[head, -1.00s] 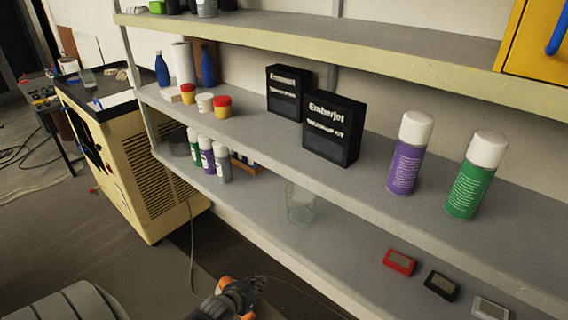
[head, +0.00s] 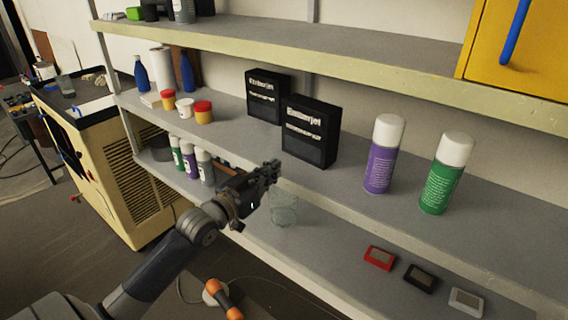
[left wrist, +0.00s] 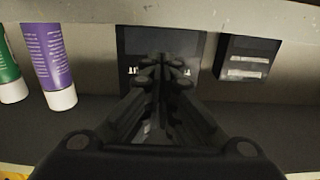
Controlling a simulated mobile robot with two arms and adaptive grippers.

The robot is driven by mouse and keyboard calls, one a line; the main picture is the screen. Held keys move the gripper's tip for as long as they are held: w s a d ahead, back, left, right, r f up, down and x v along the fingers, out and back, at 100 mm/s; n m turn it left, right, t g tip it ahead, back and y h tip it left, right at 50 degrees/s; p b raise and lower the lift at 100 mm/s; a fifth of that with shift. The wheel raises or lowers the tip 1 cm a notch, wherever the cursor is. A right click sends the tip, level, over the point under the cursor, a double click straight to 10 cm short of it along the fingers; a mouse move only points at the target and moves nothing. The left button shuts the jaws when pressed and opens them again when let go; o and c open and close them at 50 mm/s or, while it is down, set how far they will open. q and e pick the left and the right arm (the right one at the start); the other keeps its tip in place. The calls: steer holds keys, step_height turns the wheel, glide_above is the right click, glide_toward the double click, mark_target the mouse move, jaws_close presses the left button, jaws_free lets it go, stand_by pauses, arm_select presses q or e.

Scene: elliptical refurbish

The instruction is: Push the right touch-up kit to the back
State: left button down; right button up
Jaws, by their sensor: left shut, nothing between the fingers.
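The right touch-up kit (head: 310,132) is a black box with white lettering, standing upright on the middle shelf. The left kit (head: 267,97), a similar black box, stands just left of it and farther along the shelf. My left gripper (head: 272,171) is shut and empty, in front of the shelf edge below the right kit. In the left wrist view, which shows the shelf upside down, its fingers (left wrist: 163,68) overlap the right kit (left wrist: 190,48) and hide part of it. The left kit (left wrist: 247,62) stands beside it there. My right gripper is not in view.
Purple (head: 380,165) and green (head: 442,185) spray cans stand right of the kits. Small jars (head: 204,112) stand to the left. The lower shelf holds a clear glass (head: 284,208) and several small boxes (head: 380,257). The upper shelf (head: 360,45) runs above.

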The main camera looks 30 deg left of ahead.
arm_select(q)
glide_toward(303, 148)
steer(key=w, duration=0.2)
steer(key=shift+w+b, duration=0.35)
steer(key=shift+b, duration=0.05)
steer(key=shift+w, duration=0.3)
steer(key=shift+d, duration=0.1)
steer(key=shift+w, duration=0.2)
steer(key=shift+w+b, duration=0.3)
steer(key=shift+w, duration=0.7)
steer(key=shift+w+d, duration=0.1)
steer(key=shift+w, duration=0.75)
steer(key=shift+w+b, duration=0.25)
steer(key=shift+b, duration=0.05)
steer(key=shift+w, duration=0.1)
